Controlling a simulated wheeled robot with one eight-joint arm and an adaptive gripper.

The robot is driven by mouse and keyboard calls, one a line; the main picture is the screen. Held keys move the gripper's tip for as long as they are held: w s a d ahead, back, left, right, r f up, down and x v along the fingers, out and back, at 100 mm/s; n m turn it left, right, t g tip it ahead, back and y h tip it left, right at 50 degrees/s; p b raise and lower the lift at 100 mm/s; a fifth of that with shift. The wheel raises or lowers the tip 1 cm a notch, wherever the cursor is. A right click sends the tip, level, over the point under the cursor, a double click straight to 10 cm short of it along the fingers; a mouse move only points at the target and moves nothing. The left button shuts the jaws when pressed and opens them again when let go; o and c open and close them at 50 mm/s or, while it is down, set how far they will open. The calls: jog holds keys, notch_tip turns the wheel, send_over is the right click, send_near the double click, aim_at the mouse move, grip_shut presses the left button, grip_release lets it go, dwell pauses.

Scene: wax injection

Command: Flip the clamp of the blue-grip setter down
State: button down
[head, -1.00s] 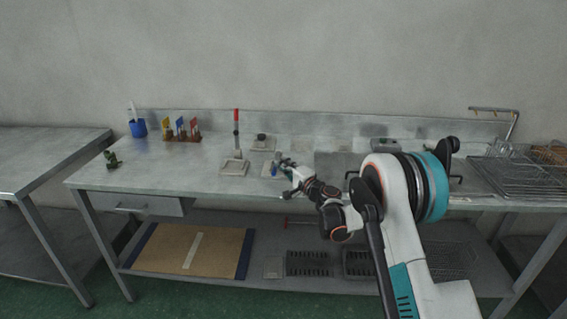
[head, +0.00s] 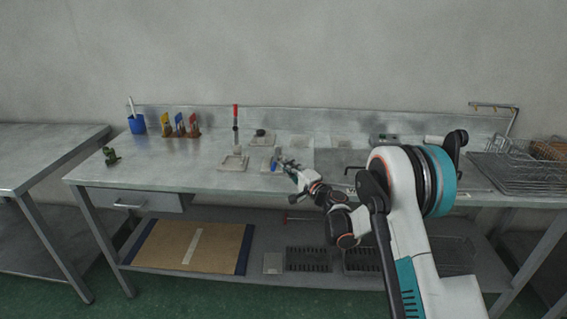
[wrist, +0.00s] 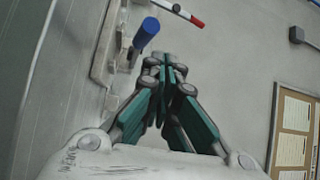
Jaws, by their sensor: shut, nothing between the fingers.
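The blue-grip setter shows in the head view as a small blue grip (head: 274,164) just left of my fingertips, by a pale plate on the bench. My gripper (head: 284,163) partly covers this setter, so its clamp angle is hard to tell there. In the wrist view the blue grip (wrist: 148,31) stands out from the bench side, just beyond and left of my fingertips. My gripper (wrist: 167,60) is shut and empty in the wrist view, with its fingertips together. Whether a fingertip touches the grip cannot be told.
A setter with a red grip (head: 235,111) stands with its lever upright, left of the blue one; its red tip also shows in the wrist view (wrist: 196,21). The left bench top is mostly clear.

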jog(key=v, duration=0.8)
jog(key=shift+s+d, duration=0.2)
jog(key=shift+s, duration=0.05)
jog(key=s+d+r+n+g+h, duration=0.3)
jog(key=s+r+n+g, duration=0.25)
jog(key=s+r, duration=1)
jog(key=s+d+f+n+h, duration=0.1)
jog(key=s+d+h, duration=0.2)
jog(key=s, duration=0.7)
jog(key=s+d+f+n+g+h, duration=0.1)
jog(key=s+d+f+h, duration=0.1)
jog(key=s+d, duration=0.4)
jog(key=s+d+f+n+g+h, duration=0.1)
jog(key=s+d, duration=0.4)
jog(key=s, duration=1)
jog(key=f+n+h, duration=0.1)
jog(key=h, duration=0.1)
jog(key=shift+d+h, duration=0.2)
jog(key=shift+h, duration=0.1)
